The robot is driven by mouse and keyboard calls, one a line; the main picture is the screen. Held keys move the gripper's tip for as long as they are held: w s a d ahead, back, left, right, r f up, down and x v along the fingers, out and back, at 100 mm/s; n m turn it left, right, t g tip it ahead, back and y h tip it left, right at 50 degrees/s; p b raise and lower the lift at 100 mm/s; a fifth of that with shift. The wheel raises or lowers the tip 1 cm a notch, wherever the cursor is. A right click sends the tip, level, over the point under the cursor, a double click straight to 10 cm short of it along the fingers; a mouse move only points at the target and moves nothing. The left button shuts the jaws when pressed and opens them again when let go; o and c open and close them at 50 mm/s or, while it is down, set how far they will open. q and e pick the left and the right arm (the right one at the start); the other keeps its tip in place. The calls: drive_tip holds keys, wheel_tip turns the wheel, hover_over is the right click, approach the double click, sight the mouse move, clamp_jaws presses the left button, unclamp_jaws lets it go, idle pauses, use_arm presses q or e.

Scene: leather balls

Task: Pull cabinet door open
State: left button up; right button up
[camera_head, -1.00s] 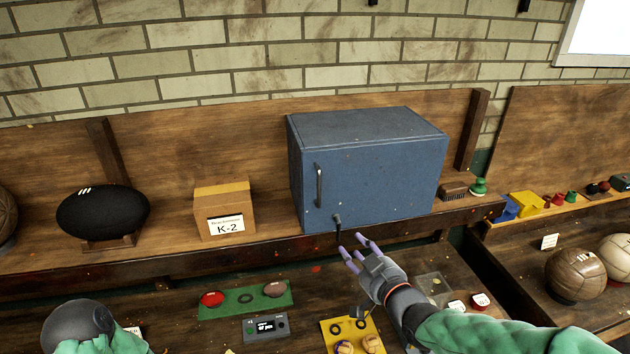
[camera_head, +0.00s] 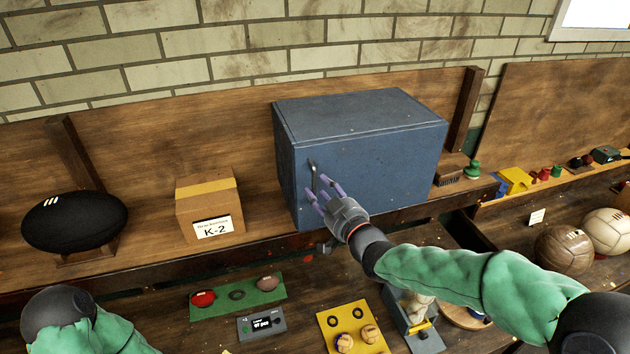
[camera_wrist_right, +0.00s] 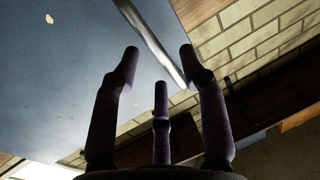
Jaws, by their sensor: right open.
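The blue cabinet (camera_head: 370,150) stands closed on the raised shelf against the back board. Its metal bar handle (camera_head: 313,178) is upright near the left of its front; in the right wrist view the handle (camera_wrist_right: 150,40) runs diagonally just beyond the fingers. My right gripper (camera_head: 322,198) is open, with purple fingers at the lower part of the handle. In the right wrist view the fingers (camera_wrist_right: 160,72) are spread, with nothing between them. I cannot tell whether a finger touches the handle. Of my left arm only a dark rounded part and green sleeve show at lower left; its fingers are not visible.
A cardboard box marked K-2 (camera_head: 209,205) stands left of the cabinet, and a black oval ball (camera_head: 75,221) further left. A brush (camera_head: 449,175) sits close to its right. Below, the bench holds a green mat (camera_head: 262,300) and a yellow board (camera_head: 330,318).

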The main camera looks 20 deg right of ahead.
sight(315, 185)
drive_tip(key=shift+p+x, duration=0.35)
drive_tip(key=shift+x, duration=1.3)
drive_tip(key=shift+s, duration=0.1)
clamp_jaws()
